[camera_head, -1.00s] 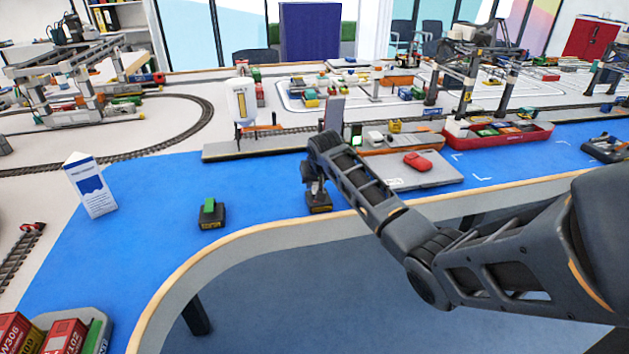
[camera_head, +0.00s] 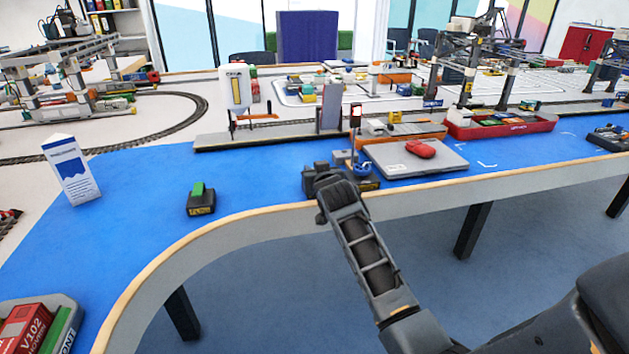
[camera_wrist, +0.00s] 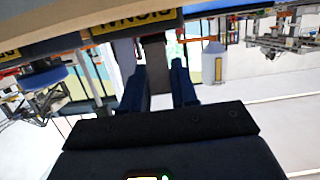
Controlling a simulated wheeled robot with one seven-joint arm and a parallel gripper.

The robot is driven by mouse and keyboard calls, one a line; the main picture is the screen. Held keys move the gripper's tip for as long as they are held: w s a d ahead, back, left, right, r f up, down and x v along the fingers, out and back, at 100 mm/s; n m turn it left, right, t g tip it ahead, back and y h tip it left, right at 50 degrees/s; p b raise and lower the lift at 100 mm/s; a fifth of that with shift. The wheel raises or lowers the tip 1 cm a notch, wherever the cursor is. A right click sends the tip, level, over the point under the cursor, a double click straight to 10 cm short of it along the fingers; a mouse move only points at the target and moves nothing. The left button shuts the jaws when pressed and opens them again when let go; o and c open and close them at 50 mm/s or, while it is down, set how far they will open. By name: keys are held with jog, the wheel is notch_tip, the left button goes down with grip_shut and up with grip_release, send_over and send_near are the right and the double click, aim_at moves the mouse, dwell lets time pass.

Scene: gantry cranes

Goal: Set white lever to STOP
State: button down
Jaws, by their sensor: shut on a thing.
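A dark control box (camera_head: 365,184) with a yellow label stands near the table's front edge in the head view, partly behind my arm. In the wrist view the box (camera_wrist: 150,30) hangs upside down at the top, its label cut off and inverted. My gripper (camera_wrist: 158,88) has its two fingers on either side of an upright bar, which I take to be the white lever (camera_wrist: 156,62); it looks grey in shadow. My gripper (camera_head: 322,175) is beside the box in the head view. The lever and any STOP marking are hidden there.
Another box with a green lever (camera_head: 200,199) stands to the left. A signal post (camera_head: 355,118) with a red light rises behind my gripper. A white folded card (camera_head: 71,170) stands far left. Blue tabletop between is clear.

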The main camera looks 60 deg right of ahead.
jog(key=shift+h+b, duration=0.3)
jog(key=shift+b, duration=0.1)
jog(key=c, duration=1)
grip_release()
jog(key=shift+o, duration=0.2)
jog(key=shift+s+a, duration=0.1)
jog(key=shift+a, duration=0.05)
jog(key=v, duration=0.7)
jog(key=shift+s+a, duration=0.2)
jog(key=shift+s, duration=0.1)
